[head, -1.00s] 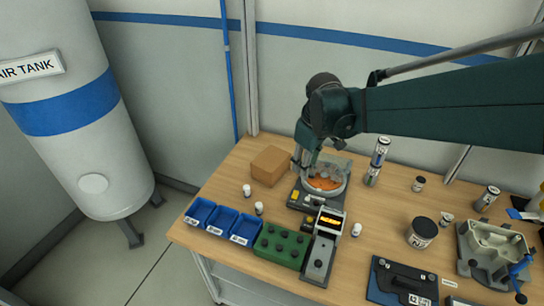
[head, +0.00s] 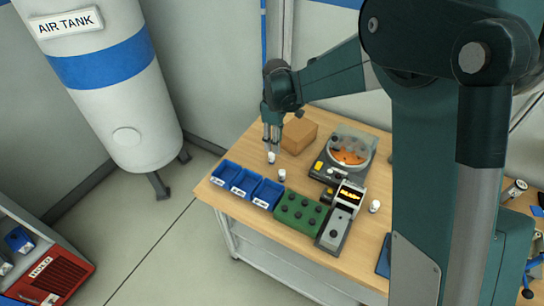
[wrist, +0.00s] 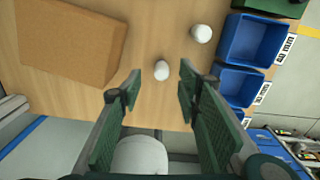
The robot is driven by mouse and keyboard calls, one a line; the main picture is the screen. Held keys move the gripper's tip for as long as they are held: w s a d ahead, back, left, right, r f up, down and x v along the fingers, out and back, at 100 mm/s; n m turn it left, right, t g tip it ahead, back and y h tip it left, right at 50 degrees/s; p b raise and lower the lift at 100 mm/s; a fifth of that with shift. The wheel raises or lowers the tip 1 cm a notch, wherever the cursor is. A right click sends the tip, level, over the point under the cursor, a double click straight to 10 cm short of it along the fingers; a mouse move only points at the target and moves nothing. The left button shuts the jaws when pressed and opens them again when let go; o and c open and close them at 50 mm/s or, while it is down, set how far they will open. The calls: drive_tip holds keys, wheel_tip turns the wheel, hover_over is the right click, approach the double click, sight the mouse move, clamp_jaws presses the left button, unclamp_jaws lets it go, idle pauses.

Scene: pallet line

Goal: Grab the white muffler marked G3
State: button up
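My gripper (head: 271,146) is open and empty, pointing down beside the cardboard box. In the wrist view its two green fingers (wrist: 157,90) are spread apart. A small white muffler (wrist: 161,70) shows in the gap just past the fingertips; it also shows right under the gripper in the head view (head: 271,158). A second white muffler (wrist: 201,33) stands nearer the blue bins, also in the head view (head: 281,175). A third white piece (head: 374,206) stands right of the display unit. No G3 mark is readable on any of them.
The cardboard box (head: 299,135) stands close to the gripper. Blue bins (head: 244,183) line the table's front left edge, beside a green block (head: 300,212). A round bowl feeder (head: 346,151) and a display unit (head: 343,213) stand to the right.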

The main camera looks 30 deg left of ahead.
sight(272, 155)
drive_tip(key=shift+s+a+f, duration=0.3)
drive_tip(key=shift+a+f, duration=0.25)
drive_tip(key=shift+a, duration=0.2)
drive_tip(key=shift+f, duration=1.3)
drive_tip(key=shift+w+f, duration=0.1)
drive_tip(key=shift+f, duration=2.5)
drive_tip(key=c, duration=1)
